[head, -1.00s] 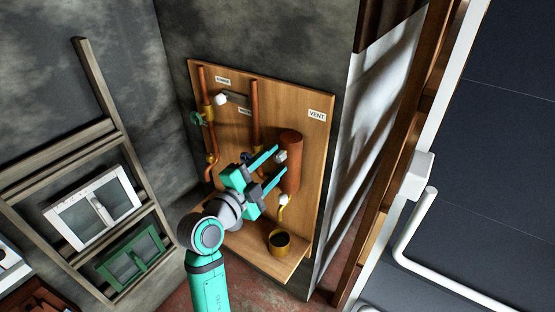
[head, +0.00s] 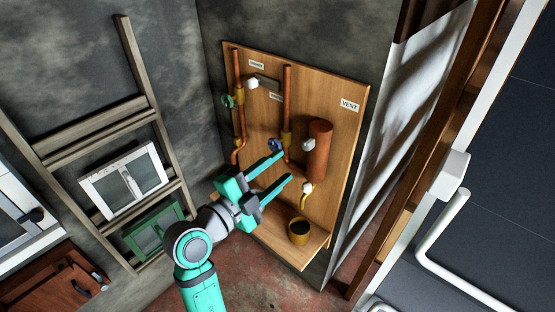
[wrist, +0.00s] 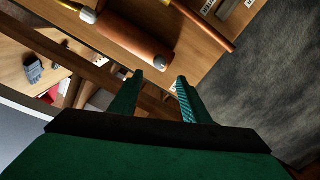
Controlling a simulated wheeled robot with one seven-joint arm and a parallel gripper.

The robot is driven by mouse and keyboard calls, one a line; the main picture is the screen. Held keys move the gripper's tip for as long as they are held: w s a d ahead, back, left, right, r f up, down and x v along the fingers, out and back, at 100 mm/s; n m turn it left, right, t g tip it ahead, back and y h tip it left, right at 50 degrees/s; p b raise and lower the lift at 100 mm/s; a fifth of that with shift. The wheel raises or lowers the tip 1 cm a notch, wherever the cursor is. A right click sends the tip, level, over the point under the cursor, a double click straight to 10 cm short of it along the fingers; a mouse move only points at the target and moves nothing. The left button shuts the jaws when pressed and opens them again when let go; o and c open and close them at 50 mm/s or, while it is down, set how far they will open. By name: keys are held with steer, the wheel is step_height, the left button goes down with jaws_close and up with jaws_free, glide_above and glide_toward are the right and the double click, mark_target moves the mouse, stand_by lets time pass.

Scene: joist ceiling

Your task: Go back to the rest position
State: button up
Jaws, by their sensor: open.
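My gripper (head: 281,169) is teal and dark, open and empty, in front of the lower middle of a wooden pipe board. In the head view its fingers point up and right toward the board, left of a copper cylinder (head: 319,150). It looks apart from the cylinder, though depth is hard to judge. In the wrist view the two fingers (wrist: 160,95) stand apart with nothing between them, and the copper cylinder (wrist: 138,38) lies beyond them.
The wooden board (head: 345,135) carries copper pipes, valves and a "VENT" label. A brass cup (head: 299,231) stands on its lower shelf. Left is a wooden rack (head: 95,135) with a white framed box (head: 127,180) and a green one (head: 155,230). A white railing (head: 435,235) is at right.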

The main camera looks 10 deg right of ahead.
steer(key=s+a+f+n+t+y, duration=0.2)
steer(key=s+f+n+y, duration=0.2)
steer(key=f+n, duration=0.3)
steer(key=s+a+f+n+t+y, duration=0.1)
steer(key=s+a+f+n+y, duration=0.15)
steer(key=f+n, duration=0.55)
steer(key=s+a+f+n+t+y, duration=0.15)
steer(key=s+f+n+y, duration=0.3)
steer(key=f, duration=0.55)
steer(key=s+a+f+n+y, duration=0.1)
steer(key=s+a+n, duration=0.1)
steer(key=s, duration=1.1)
steer(key=s+a+f+n+y, duration=0.1)
steer(key=s+a+n+y, duration=0.1)
steer(key=s, duration=1.1)
steer(key=shift+s+a, duration=0.25)
steer(key=shift+s, duration=0.05)
steer(key=shift+f, duration=0.1)
